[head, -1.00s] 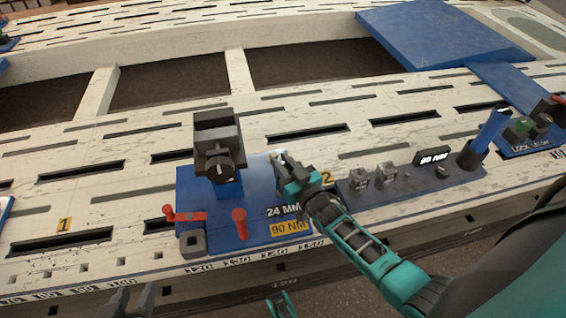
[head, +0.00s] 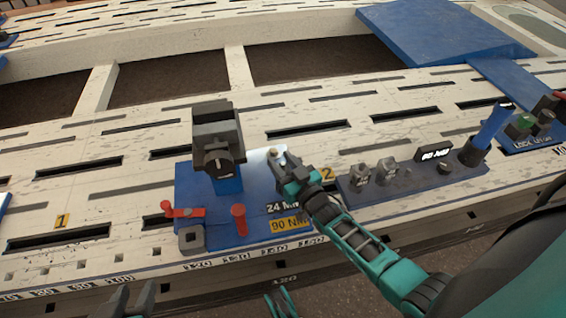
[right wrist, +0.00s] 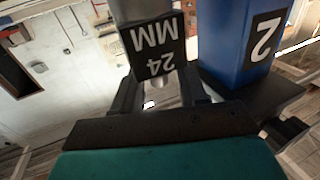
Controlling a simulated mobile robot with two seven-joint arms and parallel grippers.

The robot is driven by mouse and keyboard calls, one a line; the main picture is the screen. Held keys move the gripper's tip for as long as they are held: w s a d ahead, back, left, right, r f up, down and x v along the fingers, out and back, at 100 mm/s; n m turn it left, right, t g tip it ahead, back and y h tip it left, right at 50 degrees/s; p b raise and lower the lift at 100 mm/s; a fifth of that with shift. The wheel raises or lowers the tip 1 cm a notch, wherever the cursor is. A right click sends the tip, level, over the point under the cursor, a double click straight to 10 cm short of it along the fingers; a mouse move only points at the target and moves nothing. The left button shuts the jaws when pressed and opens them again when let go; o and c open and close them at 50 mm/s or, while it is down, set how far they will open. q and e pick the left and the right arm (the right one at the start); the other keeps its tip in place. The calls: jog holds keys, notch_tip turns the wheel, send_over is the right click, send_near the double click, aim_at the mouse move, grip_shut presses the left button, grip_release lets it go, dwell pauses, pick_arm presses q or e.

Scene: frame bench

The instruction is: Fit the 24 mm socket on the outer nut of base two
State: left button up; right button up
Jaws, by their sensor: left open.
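My right gripper (head: 278,162) is low over the plate's right part, right of the post. In the right wrist view it is shut on the grey socket (right wrist: 137,12), whose black label reads 24 MM; a blue post marked 2 (right wrist: 240,40) stands close beside it. A small pale piece shows at the fingertips in the head view; I cannot tell whether it is nut or socket. My left gripper (head: 133,302) is open and empty at the bottom edge.
Red handles (head: 184,212) and a grey square block (head: 191,238) sit on the plate's front left. To the right, a dark rack (head: 412,188) holds two grey sockets, a display and a blue-handled tool (head: 491,127).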

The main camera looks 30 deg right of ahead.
jog(key=shift+o, duration=0.8)
jog(key=shift+s+p, duration=0.4)
jog(key=shift+s, duration=0.35)
pick_arm(q)
jog(key=shift+a+r+p, duration=0.15)
jog(key=shift+r+p, duration=1.3)
jog(key=shift+r, duration=0.05)
pick_arm(e)
jog(key=s+d, duration=0.1)
jog(key=s, duration=1)
jog(key=shift+s, duration=0.2)
jog(key=shift+w, duration=0.1)
